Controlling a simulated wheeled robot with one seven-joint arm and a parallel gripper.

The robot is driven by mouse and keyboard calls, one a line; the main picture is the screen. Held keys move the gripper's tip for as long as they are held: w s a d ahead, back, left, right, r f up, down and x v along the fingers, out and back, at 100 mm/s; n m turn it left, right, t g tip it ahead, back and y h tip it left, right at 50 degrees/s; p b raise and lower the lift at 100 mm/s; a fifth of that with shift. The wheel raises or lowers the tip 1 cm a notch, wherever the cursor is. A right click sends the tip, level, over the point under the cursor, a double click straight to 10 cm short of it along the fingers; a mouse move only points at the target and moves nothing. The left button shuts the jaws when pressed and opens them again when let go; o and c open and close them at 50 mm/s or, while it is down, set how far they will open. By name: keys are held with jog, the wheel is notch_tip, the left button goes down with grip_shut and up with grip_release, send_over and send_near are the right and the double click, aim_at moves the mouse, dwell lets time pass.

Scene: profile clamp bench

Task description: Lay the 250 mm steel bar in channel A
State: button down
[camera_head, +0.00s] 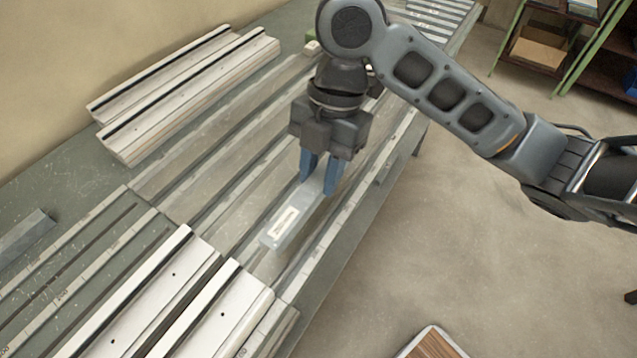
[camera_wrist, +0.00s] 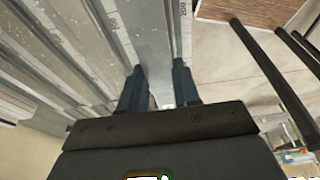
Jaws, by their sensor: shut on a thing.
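A light grey steel bar (camera_head: 265,238) with a white label on its top is held in my gripper (camera_head: 320,185). It reaches from between the blue fingers toward the lower left, over the long grey channels of the bench (camera_head: 190,195). In the wrist view the bar (camera_wrist: 152,50) runs up from between the two fingers (camera_wrist: 160,88), beside a strip with printed marks. My gripper points down and is shut on the bar. Its far end is hidden by the gripper. I cannot tell whether the bar touches the bench, nor which channel is A.
White slotted profiles (camera_head: 165,292) lie across the near part of the bench. More pale profiles (camera_head: 185,90) lie at the back left by the wall. A loose grey piece (camera_head: 25,235) lies at the left edge.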

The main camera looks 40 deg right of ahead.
aim_at(318, 191)
jog(key=shift+w+a+f, duration=0.15)
jog(key=shift+f, duration=1.95)
jog(key=shift+f+b, duration=0.65)
jog(key=c, duration=1.1)
grip_release()
jog(key=o, duration=0.3)
jog(key=shift+f, duration=0.1)
jog(key=shift+r+p, duration=0.5)
jog(key=shift+p, duration=0.1)
jog(key=v, duration=1.2)
jog(key=shift+r, duration=0.25)
